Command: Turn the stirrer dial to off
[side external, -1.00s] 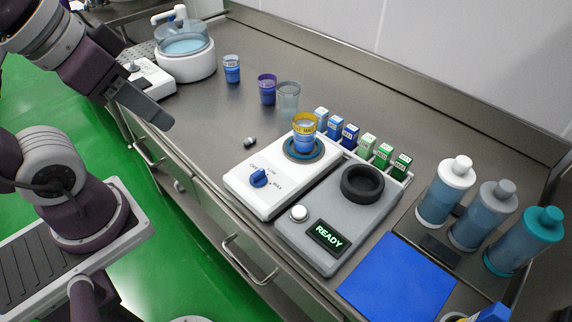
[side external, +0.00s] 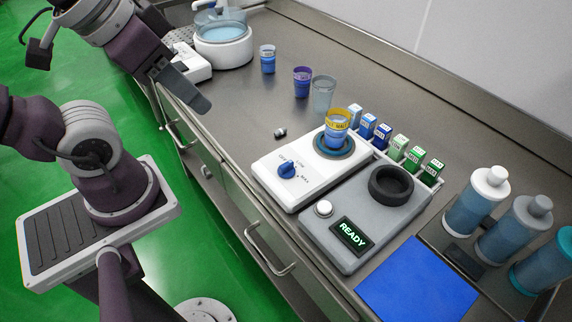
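The stirrer dial (side external: 287,170) is a blue knob on the front of the white stirrer unit (side external: 268,174). Printed labels around it include OFF, LOW and MAX. The knob is too small to tell for sure which label it points at. A clear cup with a yellow band and blue liquid (side external: 337,127) stands upright on the unit's round dark plate. My gripper (side external: 192,94) is at the upper left, apart from the dial and over the counter's front edge. Its fingers overlap from this side, so its opening is hidden. I see nothing held in it.
Behind the unit stand small cartons (side external: 413,160) in a rack. A grey READY device (side external: 352,232) is just to the right. Several cups (side external: 302,82) stand farther back, and a small dark cylinder (side external: 280,132) lies behind the unit. Bare counter (side external: 238,120) separates gripper and unit.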

